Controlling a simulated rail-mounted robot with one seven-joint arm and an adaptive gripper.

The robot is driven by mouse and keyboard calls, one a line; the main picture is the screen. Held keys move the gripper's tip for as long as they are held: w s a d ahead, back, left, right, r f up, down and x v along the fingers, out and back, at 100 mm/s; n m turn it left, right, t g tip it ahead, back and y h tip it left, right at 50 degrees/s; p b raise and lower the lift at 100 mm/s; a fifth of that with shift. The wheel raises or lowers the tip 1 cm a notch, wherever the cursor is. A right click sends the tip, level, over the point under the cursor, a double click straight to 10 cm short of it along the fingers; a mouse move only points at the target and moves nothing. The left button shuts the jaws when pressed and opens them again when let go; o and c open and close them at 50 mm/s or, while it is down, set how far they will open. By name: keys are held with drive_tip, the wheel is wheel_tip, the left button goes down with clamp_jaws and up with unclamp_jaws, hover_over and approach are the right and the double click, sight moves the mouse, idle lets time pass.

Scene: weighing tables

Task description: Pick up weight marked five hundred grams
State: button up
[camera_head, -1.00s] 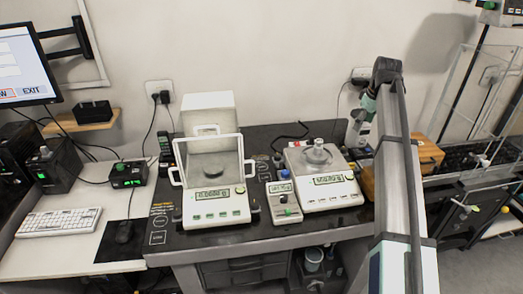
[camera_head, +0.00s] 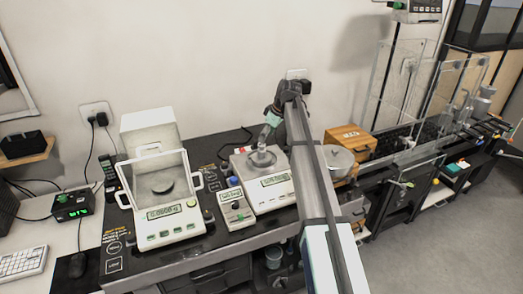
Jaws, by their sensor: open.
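A shiny metal weight (camera_head: 262,158) stands upright on the pan of the right-hand balance (camera_head: 274,192). Its marking is too small to read, and so is the balance's display. My gripper (camera_head: 268,127) is open and points down, just above and slightly right of the weight's knob. The fingers are small and partly blurred against the pale wall. I cannot tell whether they touch the knob.
A balance with a raised clear shield (camera_head: 172,226) stands to the left. A small device with a display (camera_head: 236,212) sits between the balances. A wooden box (camera_head: 350,138) and a round metal vessel (camera_head: 336,160) stand right of my arm.

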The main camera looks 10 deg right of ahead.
sight(262, 145)
drive_tip(key=shift+p+x, duration=1.1)
drive_tip(key=shift+x, duration=2.1)
drive_tip(key=shift+s, duration=0.1)
clamp_jaws()
